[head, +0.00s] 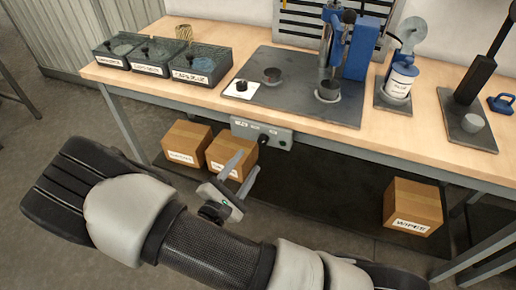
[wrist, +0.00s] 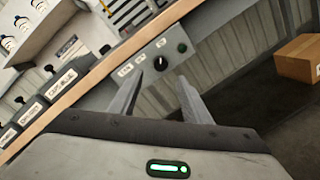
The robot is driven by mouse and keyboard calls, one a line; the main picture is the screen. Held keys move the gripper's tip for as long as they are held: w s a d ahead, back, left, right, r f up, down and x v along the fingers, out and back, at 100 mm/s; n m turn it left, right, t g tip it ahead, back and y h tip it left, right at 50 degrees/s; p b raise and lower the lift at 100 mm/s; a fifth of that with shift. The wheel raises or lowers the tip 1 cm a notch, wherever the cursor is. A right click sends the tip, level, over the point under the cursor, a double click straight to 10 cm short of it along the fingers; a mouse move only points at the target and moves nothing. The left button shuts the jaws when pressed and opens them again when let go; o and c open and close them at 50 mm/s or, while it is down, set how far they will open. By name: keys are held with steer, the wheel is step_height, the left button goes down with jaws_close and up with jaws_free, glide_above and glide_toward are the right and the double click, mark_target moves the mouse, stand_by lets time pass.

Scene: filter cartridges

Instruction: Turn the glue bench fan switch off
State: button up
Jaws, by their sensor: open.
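The fan switch is a black knob (head: 263,139) on a grey switch panel (head: 246,130) under the front edge of the workbench. In the wrist view the black knob (wrist: 161,63) sits on the grey panel (wrist: 140,66), with small white labels to its left and a dark green round button (wrist: 182,47) to its right. My gripper (head: 241,166) is open and empty, below and in front of the panel. In the wrist view my gripper's two fingers (wrist: 160,84) point toward the panel, with the knob beyond and between their tips. The fingers look apart from the knob.
On the bench (head: 200,93) stand labelled bins (head: 201,66), a press (head: 347,45) on a dark plate and a glue pot (head: 400,82). Cardboard boxes (head: 187,142) sit below at left; another box (head: 413,205) sits below at right. The bench edge overhangs the panel.

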mark_target(261, 143)
steer(key=b+x, duration=0.1)
steer(key=x, duration=0.7)
steer(key=shift+w, duration=0.2)
steer(key=c, duration=1)
